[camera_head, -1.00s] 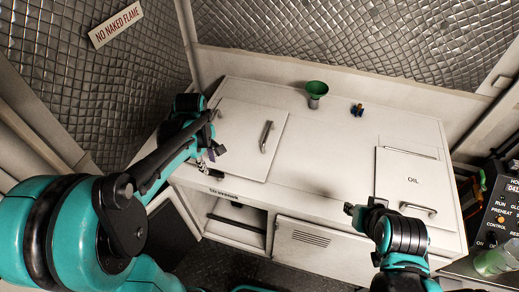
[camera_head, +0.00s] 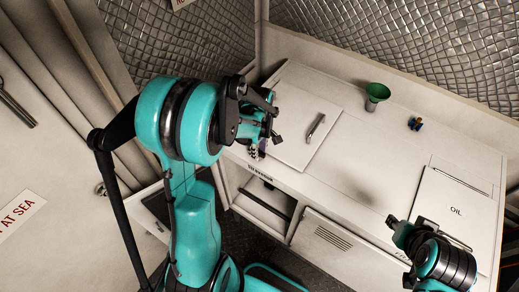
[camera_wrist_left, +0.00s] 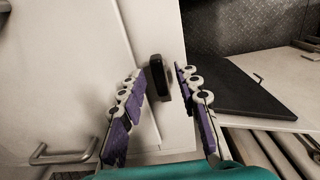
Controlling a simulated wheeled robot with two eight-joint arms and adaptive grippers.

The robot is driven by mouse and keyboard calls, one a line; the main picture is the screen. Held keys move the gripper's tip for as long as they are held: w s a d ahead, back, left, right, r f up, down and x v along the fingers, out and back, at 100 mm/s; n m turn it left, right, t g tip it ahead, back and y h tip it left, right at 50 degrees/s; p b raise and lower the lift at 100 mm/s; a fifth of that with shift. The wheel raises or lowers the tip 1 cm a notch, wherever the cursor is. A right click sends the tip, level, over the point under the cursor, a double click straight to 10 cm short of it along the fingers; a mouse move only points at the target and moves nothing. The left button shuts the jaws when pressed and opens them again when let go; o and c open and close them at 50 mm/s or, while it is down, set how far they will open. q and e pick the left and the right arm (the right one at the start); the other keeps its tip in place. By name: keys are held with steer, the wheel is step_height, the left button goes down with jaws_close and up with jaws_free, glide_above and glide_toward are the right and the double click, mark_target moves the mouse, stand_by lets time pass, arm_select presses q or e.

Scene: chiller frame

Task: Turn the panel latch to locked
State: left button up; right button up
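A dark, upright latch handle (camera_wrist_left: 158,76) sits on the pale strip beside a white panel (camera_wrist_left: 75,65) in the left wrist view. My left gripper (camera_wrist_left: 159,88) is open, with its purple-padded fingers on either side of the latch; I cannot tell whether either touches it. In the head view my left gripper (camera_head: 258,150) is at the left front edge of the white cabinet's hinged panel (camera_head: 298,112), and the arm hides the latch there. My right gripper (camera_head: 395,226) is near the cabinet's right front, its fingers too small to read.
The panel has a bar handle (camera_head: 316,128). The OIL hatch (camera_head: 457,205) is at right. An open shelf recess (camera_head: 265,203) lies below the front edge.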

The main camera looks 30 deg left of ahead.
arm_select(q)
jaws_close()
steer(key=shift+m, duration=0.3)
steer(key=m+b, duration=0.1)
steer(key=m, duration=0.1)
steer(key=shift+m+b, duration=0.3)
steer(key=shift+b, duration=0.1)
steer(key=m+b, duration=0.1)
steer(key=m, duration=0.2)
steer(key=shift+m, duration=0.3)
steer(key=m+b, duration=0.2)
steer(key=m, duration=0.3)
steer(key=m+b, duration=0.1)
steer(key=m, duration=0.5)
steer(key=shift+w, duration=0.1)
steer(key=shift+r, duration=0.1)
